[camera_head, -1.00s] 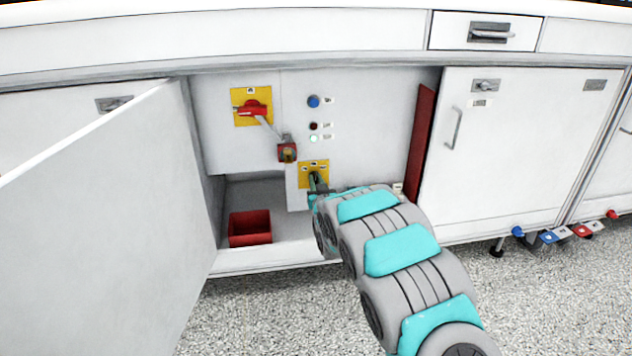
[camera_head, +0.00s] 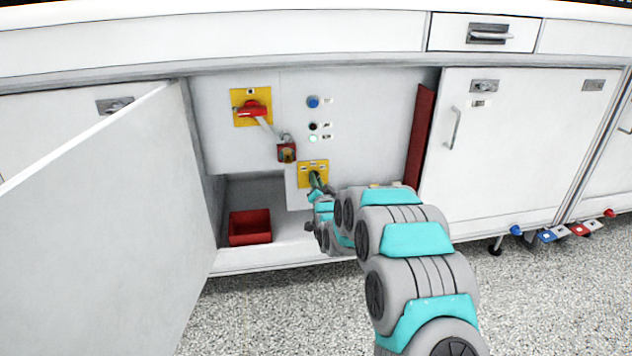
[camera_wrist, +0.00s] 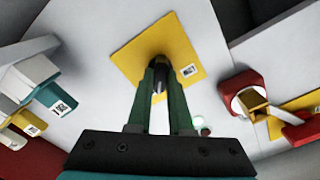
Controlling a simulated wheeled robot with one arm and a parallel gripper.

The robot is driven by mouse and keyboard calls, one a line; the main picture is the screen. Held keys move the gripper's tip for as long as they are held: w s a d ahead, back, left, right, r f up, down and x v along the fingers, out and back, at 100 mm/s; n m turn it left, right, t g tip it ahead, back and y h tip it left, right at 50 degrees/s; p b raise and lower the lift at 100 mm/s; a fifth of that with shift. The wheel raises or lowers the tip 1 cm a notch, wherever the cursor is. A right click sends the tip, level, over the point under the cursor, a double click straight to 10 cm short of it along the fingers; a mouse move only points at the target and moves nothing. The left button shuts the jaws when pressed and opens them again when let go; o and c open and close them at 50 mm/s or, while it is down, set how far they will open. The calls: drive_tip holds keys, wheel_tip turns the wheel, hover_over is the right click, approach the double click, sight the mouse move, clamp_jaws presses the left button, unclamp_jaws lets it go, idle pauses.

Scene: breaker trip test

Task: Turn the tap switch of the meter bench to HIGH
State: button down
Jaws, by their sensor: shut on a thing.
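The tap switch is a dark knob (camera_wrist: 159,70) on a small yellow plate (camera_head: 303,168) low on the grey panel. In the wrist view the yellow plate (camera_wrist: 190,45) fills the middle, tilted in the picture. My gripper (camera_head: 316,181) is at the knob in the head view. In the wrist view the green fingers of my gripper (camera_wrist: 160,85) are shut on the knob, one on each side. The fingers hide most of the knob, and the plate's labels are too small to read, so I cannot tell its position.
A red rotary handle (camera_head: 252,108) on a yellow plate and a red padlock (camera_head: 287,152) are up and left. A blue button (camera_head: 313,102) and small lamps sit above. A red bin (camera_head: 250,228) lies in the open bay. An open door (camera_head: 100,220) stands at left.

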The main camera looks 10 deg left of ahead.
drive_tip(key=shift+m, duration=1.2)
drive_tip(key=c, duration=0.8)
unclamp_jaws()
drive_tip(key=v, duration=0.7)
drive_tip(key=shift+s+d, duration=0.15)
drive_tip(key=shift+s, duration=0.25)
